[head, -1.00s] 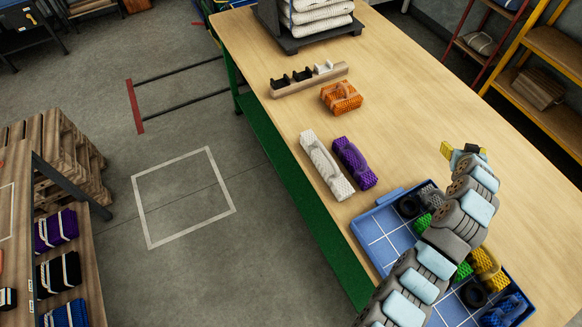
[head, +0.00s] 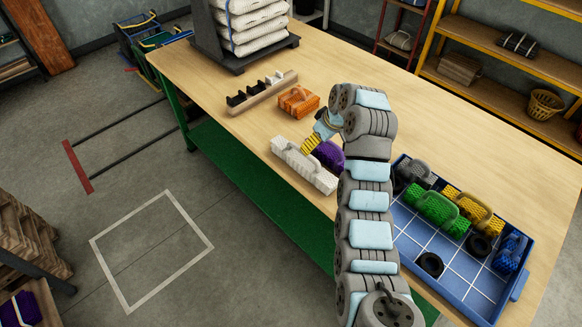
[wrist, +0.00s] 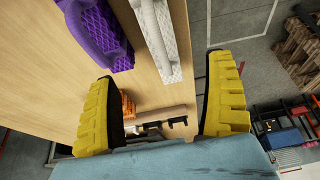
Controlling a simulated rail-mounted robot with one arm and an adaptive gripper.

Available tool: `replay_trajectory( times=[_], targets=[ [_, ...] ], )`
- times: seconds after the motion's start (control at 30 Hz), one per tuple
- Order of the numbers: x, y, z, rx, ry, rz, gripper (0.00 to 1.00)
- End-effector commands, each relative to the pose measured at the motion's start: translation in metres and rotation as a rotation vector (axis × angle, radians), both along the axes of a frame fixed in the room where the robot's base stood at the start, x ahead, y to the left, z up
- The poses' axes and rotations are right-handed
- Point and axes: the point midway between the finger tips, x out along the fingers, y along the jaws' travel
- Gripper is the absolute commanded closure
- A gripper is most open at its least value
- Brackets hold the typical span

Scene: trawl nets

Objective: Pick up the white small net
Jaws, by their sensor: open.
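The white small net (head: 303,166) is a long white bundle with a raised loop, lying on the wooden table near its front edge. In the wrist view the white small net (wrist: 155,38) shows at the top, between and beyond my fingers. In the wrist view my gripper (wrist: 163,68) is spread open with nothing held. Whether the fingers touch the white net cannot be told.
A purple net (head: 329,155) lies close beside the white one, partly hidden by my arm. An orange net (head: 298,101) and a wooden holder (head: 262,94) are farther back. A blue tray (head: 468,293) with several coloured nets is at right. White sacks (head: 252,27) are stacked behind.

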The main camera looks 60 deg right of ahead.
Motion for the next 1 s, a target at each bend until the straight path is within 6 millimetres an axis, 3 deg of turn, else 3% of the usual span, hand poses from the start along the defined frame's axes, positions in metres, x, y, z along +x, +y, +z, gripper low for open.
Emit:
replay_trajectory(
  times=[0.1, 0.5, 0.77, 1.0],
  targets=[
    [0.008, -0.001, -0.021, 0.005, 0.002, 0.002, 0.15],
    [0.027, -0.005, -0.068, 0.005, 0.001, 0.002, 0.15],
    [0.035, -0.009, -0.088, 0.002, 0.001, 0.001, 0.15],
    [0.038, -0.011, -0.093, -0.004, -0.002, 0.000, 0.15]
  ],
)
